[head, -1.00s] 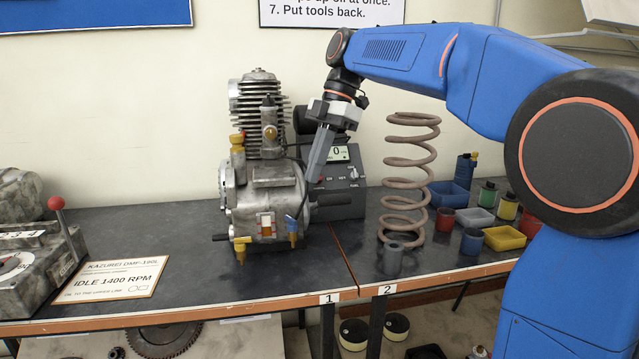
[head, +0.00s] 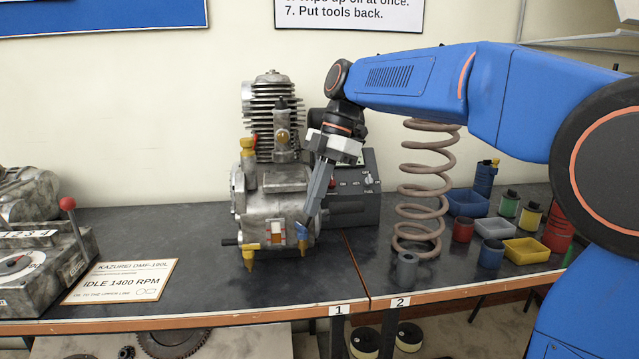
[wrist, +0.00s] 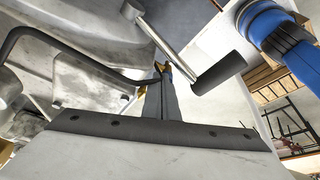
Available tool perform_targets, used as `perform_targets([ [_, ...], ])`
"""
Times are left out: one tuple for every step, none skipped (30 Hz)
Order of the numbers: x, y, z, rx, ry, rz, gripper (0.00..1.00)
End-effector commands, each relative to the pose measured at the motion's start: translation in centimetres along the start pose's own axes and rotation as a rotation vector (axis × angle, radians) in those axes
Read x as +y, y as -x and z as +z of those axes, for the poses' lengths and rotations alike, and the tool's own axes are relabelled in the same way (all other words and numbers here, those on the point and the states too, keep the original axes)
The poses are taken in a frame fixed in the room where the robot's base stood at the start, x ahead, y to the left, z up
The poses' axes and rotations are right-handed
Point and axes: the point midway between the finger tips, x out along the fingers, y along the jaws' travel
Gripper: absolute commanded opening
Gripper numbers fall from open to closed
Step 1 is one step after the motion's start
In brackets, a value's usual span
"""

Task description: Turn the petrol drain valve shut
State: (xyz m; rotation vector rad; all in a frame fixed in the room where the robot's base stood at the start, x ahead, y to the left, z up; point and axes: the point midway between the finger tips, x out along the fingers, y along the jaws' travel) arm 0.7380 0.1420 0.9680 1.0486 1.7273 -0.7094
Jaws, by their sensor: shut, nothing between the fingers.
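The grey engine (head: 272,205) stands on the dark bench. Low on its front are a yellow drain tap (head: 249,258) at the left and a blue-handled tap (head: 302,236) at the right; no label tells which is the petrol drain valve. My gripper (head: 310,212) is shut and empty, pointing down just above the blue-handled tap; I cannot tell whether they touch. In the wrist view my fingers (wrist: 164,85) are together, with a small yellow piece (wrist: 162,67) at or beyond their tips.
A bent dark lever (wrist: 60,45) and a dark-gripped rod (wrist: 218,73) flank my fingers in the wrist view. A grey control box (head: 356,190) stands right of the engine, then a coil spring (head: 427,190) and coloured cups. Bench front at left holds a sign (head: 120,281).

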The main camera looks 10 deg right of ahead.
Motion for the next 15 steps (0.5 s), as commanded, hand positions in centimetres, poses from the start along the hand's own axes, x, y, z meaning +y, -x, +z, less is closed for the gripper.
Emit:
perform_targets([
  [-0.1, -0.7, 0.0, 0.001, 0.000, -0.003, 0.00],
  [-0.1, -0.9, 0.0, 0.001, 0.000, -0.002, 0.00],
  [0.0, -1.3, 0.0, 0.000, 0.001, -0.001, 0.00],
  [0.0, -1.6, 0.0, 0.000, 0.001, -0.001, 0.00],
  [0.0, -1.8, 0.0, 0.000, 0.001, -0.001, 0.00],
  [0.0, -2.0, 0.0, 0.000, 0.001, -0.002, 0.00],
  [0.0, -2.1, 0.0, 0.000, 0.001, -0.002, 0.00],
  [0.0, -2.2, 0.0, 0.000, 0.001, -0.001, 0.00],
  [0.0, -2.3, 0.0, 0.000, 0.001, -0.001, 0.00],
  [0.0, -2.3, 0.0, 0.000, 0.001, -0.001, 0.00],
  [0.0, -2.3, 0.0, 0.000, 0.000, -0.001, 0.00],
  [0.0, -2.4, 0.0, 0.000, 0.000, 0.000, 0.00],
  [0.0, -2.4, 0.0, 0.000, 0.000, 0.000, 0.00],
  [0.0, -2.4, 0.0, 0.000, 0.000, 0.000, 0.00],
  [0.0, -2.3, 0.0, 0.000, 0.000, 0.000, 0.00],
])
